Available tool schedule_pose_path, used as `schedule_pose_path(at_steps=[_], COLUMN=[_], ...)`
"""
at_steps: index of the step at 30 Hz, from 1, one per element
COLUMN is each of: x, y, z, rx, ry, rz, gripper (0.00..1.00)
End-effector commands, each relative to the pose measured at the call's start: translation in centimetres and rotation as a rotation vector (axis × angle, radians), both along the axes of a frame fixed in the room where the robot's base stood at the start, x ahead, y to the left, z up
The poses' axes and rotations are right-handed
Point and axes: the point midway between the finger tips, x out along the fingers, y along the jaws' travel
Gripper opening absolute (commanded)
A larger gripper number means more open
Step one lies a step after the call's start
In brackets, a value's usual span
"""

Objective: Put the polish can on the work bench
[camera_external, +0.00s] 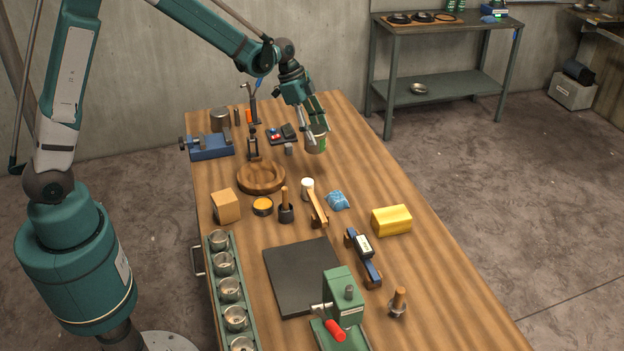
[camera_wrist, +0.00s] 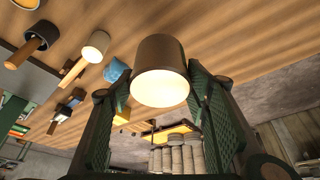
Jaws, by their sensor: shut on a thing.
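The wooden work bench (camera_external: 440,290) runs through the middle of the external view; its top also shows in the wrist view (camera_wrist: 225,45). My gripper (camera_external: 312,132) is over the far right part of the bench, pointing down. It is shut on a grey-brown can with some green beside it, the polish can (camera_external: 316,144). In the wrist view the can (camera_wrist: 160,62) sits between both green finger pads, its pale round end facing the camera. I cannot tell whether the can touches the bench top.
Left of the can are a small tray of parts (camera_external: 283,134) and a blue vise (camera_external: 211,147). A shelf table (camera_external: 440,85) stands behind.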

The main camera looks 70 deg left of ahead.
Motion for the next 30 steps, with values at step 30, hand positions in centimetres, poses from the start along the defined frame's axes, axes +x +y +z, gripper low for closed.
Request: schedule_pose_path(at_steps=[30], x=[-6.9], y=[-28.4], z=[1.5], rx=[0.001], ry=[0.001], rz=[-0.299], gripper=[0.3])
